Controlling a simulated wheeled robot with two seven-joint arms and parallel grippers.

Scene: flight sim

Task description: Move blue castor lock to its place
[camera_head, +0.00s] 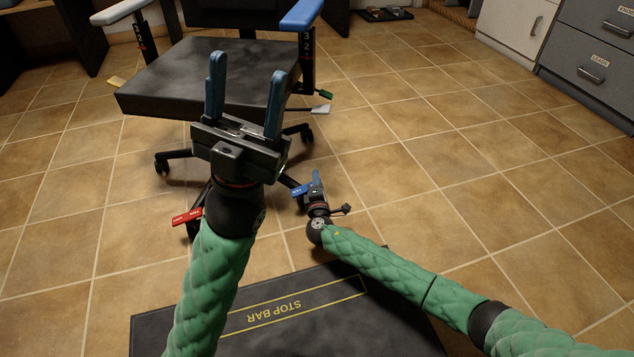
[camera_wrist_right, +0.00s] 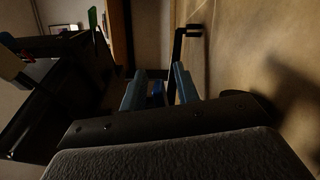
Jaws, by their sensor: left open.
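The blue castor lock (camera_head: 299,190) is a small blue tab with pale lettering, low by the chair's castor (camera_head: 302,203). My right gripper (camera_head: 316,181) is down near the floor, right beside this tab. In the right wrist view, a blue piece (camera_wrist_right: 156,91) shows between my right gripper's two blue fingers (camera_wrist_right: 160,88). The picture is dark, and I cannot tell whether the fingers touch it. My left gripper (camera_head: 244,92) is open and empty, raised in front of the chair seat. A red castor lock (camera_head: 187,216) sticks out at the castor on the left.
A dark mat (camera_head: 390,310) marked STOP BAR lies in front. Grey drawers (camera_head: 598,70) stand at the far right. The tiled floor on the right is clear.

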